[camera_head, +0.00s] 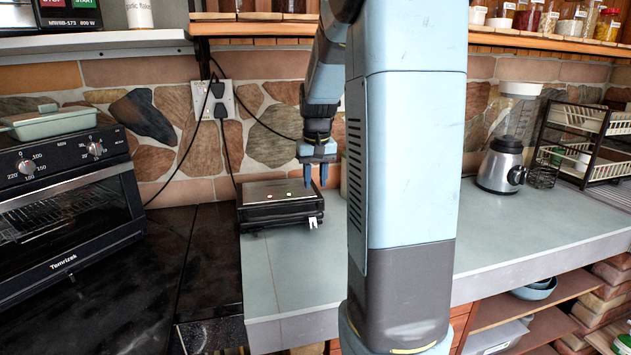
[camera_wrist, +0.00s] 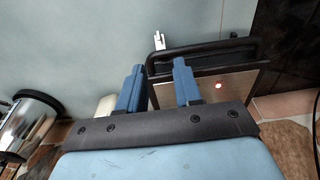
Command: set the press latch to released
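The press (camera_head: 278,193) is a low black box with a silver top, standing on the counter by the wall; it also shows in the wrist view (camera_wrist: 235,85). A small white latch (camera_head: 313,223) sits at its front right corner; it also shows in the wrist view (camera_wrist: 159,40), beyond the fingertips. I cannot tell the latch's setting. My gripper (camera_head: 316,183) points down near the press's right edge, behind the latch. In the wrist view its two blue fingers (camera_wrist: 158,72) are apart with nothing between them. The gripper appears clear of the latch.
A toaster oven (camera_head: 65,205) stands on the left. A blender (camera_head: 508,140) and a dish rack (camera_head: 585,150) stand on the right. A wall socket (camera_head: 212,99) with cables is behind the press. The counter (camera_head: 295,275) in front of the press is clear.

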